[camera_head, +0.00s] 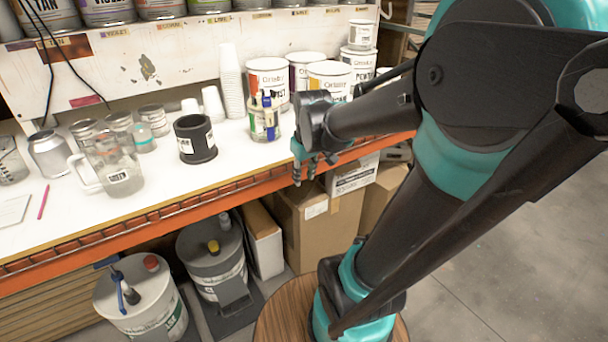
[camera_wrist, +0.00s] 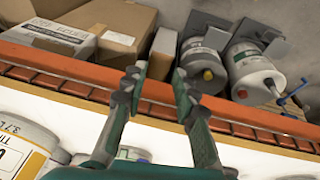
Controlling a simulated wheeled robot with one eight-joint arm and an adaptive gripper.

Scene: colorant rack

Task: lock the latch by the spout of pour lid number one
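The right bucket (camera_head: 214,262) has a lid with a yellow cap (camera_head: 213,246). I cannot read which lid is number one, nor tell how a latch is set. Both buckets also show in the wrist view, at the upper right. My gripper (camera_head: 304,178) is at the bench's front edge, away from both lids. Its fingers (camera_wrist: 159,78) are apart with nothing between them.
The orange bench edge (camera_head: 140,224) lies between my gripper and the buckets. On the white benchtop stand a glass jug (camera_head: 118,172), a black cup (camera_head: 195,140) and several paint cans (camera_head: 267,76). Cardboard boxes (camera_head: 307,226) stand under the bench, right of the buckets.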

